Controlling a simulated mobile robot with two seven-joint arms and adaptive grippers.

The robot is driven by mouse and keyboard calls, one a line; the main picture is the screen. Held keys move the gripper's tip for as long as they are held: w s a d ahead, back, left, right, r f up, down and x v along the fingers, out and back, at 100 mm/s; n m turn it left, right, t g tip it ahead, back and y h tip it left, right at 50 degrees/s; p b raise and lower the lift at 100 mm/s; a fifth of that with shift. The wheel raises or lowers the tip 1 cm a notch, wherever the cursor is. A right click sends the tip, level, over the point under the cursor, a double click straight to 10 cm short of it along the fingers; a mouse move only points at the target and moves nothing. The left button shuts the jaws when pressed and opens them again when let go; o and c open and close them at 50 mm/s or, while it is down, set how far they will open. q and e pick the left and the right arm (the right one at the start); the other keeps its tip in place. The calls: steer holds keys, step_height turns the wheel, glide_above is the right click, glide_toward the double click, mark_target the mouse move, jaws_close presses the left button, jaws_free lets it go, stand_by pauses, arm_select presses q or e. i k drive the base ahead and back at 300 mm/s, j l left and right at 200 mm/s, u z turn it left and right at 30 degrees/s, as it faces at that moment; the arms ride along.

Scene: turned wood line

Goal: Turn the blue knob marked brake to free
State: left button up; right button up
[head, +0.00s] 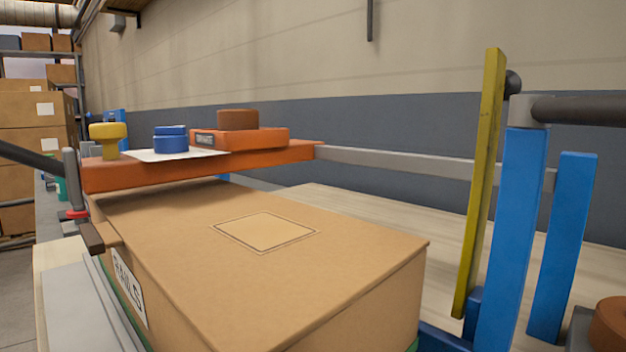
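A blue round knob (170,140) sits on a white plate (176,155) on top of an orange beam (200,168), left of centre in the head view. It shows a wider lower part and a cap above. No brake or free marking can be read, and I cannot tell which way the knob is turned. A yellow knob (108,133) stands to its left. A brown knob (238,120) sits on an orange block (240,139) to its right; the small label on that block is too small to read. Neither of my grippers shows in this view.
A large cardboard box (330,275) lies under and in front of the beam. At right stand blue posts (512,230), a yellow slanted bar (480,190) and a dark rod (585,110). Another dark rod (28,156) crosses at left. Shelves with boxes (32,108) stand behind.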

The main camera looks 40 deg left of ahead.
mark_target(175, 139)
steer(key=k+j+u, duration=0.2)
steer(key=u, duration=0.25)
steer(key=k+j+u, duration=0.2)
steer(key=u, duration=0.3)
